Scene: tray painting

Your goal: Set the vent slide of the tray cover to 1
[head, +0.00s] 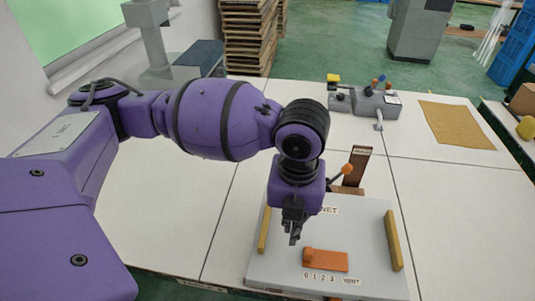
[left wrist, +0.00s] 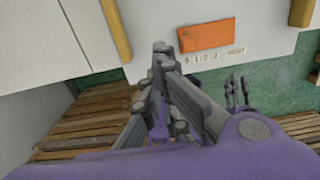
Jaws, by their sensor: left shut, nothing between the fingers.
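The grey tray cover (head: 372,245) lies on the white table at the lower right. Its orange vent slide (head: 328,262) has a raised knob at its left end, above the 0 of the row of number labels (head: 318,277). The slide also shows in the left wrist view (left wrist: 212,35), with the knob by the 0. My left gripper (head: 294,241) is shut and empty, just above the cover and behind the knob; I cannot tell whether it touches. Dark finger-like parts (left wrist: 238,92) in the left wrist view may be my right gripper; their state is unclear.
Ochre bars (head: 393,241) edge the cover's sides. Behind it stand a brown upright (head: 356,166) and an orange-ended lever (head: 347,170). A grey device with coloured knobs (head: 365,103) and a tan mat (head: 456,125) lie further back. The table right of the cover is clear.

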